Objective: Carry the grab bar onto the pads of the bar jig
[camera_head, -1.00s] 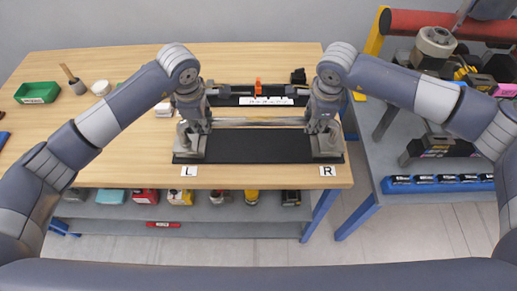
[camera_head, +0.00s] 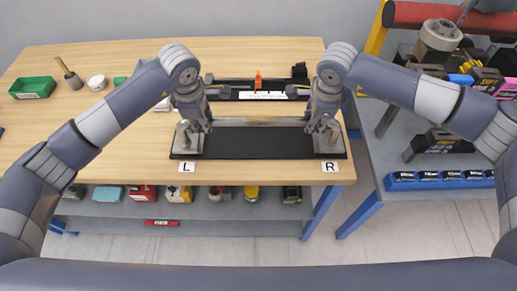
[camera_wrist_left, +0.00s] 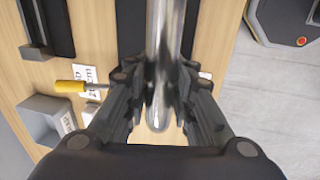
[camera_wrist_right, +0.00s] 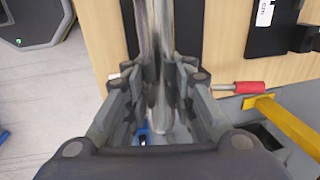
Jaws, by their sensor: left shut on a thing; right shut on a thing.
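The grab bar (camera_head: 258,121) is a shiny metal tube held level across the front of the bench. It also shows in the left wrist view (camera_wrist_left: 165,40) and the right wrist view (camera_wrist_right: 153,40). My left gripper (camera_head: 192,128) is shut on its left end and my right gripper (camera_head: 322,128) on its right end. The bar jig (camera_head: 258,147) is a black plate with a grey block at each end, left (camera_head: 183,150) and right (camera_head: 331,148). Each gripper is over its block. I cannot tell whether the bar touches the pads, which the grippers partly hide.
Behind the bar lies a black fixture with an orange clamp (camera_head: 258,82). A yellow-handled tool (camera_wrist_left: 70,86) and a red-handled tool (camera_wrist_right: 248,87) lie near the ends. A green tray (camera_head: 33,88) is far left. A grey side bench (camera_head: 400,160) stands right, past a gap.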

